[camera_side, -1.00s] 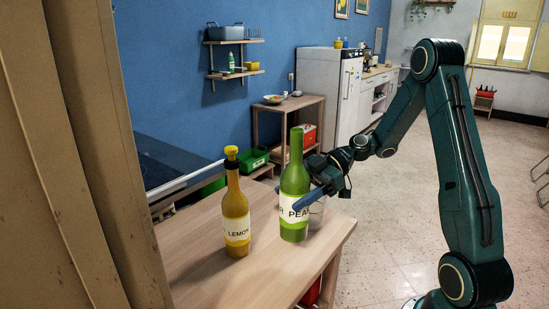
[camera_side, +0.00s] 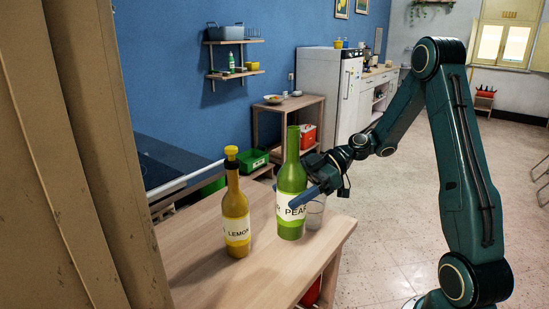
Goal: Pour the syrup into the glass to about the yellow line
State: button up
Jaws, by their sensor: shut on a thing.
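A green bottle labelled PEAR (camera_side: 291,178) is upright at the right part of the wooden table. My gripper (camera_side: 304,199) is shut on it from the right, at label height. Whether its base touches the table I cannot tell. A clear glass (camera_side: 317,213) is just right of and behind the bottle, partly hidden by the bottle and my gripper. Its yellow line and contents cannot be made out. A yellow bottle labelled LEMON (camera_side: 236,215) with a yellow and black top stands upright to the left, apart from my gripper.
The wooden table (camera_side: 265,265) has clear room in front of the bottles. A tan panel (camera_side: 75,150) fills the left edge of the view. A small side table (camera_side: 290,103), a fridge (camera_side: 328,90) and a wall shelf (camera_side: 235,73) are farther back.

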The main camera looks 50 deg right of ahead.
jog(key=w+d+f+m+t+h, duration=0.1)
jog(key=w+f+m+t+h, duration=0.1)
jog(key=w+m+t+h, duration=0.5)
jog(key=shift+w+d+f+m+g+h, duration=0.3)
jog(key=shift+w+d+m+g+h, duration=0.3)
jog(key=shift+w+d+m+h, duration=1.95)
jog(key=shift+w+d+f+m+g+h, duration=0.25)
jog(key=shift+w+d+m+g+h, duration=0.7)
jog(key=shift+d+m+h, duration=2.75)
jog(key=s+a+r+m+g+h, duration=0.2)
jog(key=s+a+m+g+h, duration=0.1)
jog(key=m, duration=0.4)
jog(key=shift+s+a+r+g+h, duration=0.2)
jog(key=shift+s+a+g+h, duration=0.25)
jog(key=shift+g+h, duration=0.7)
jog(key=shift+w+a, duration=0.1)
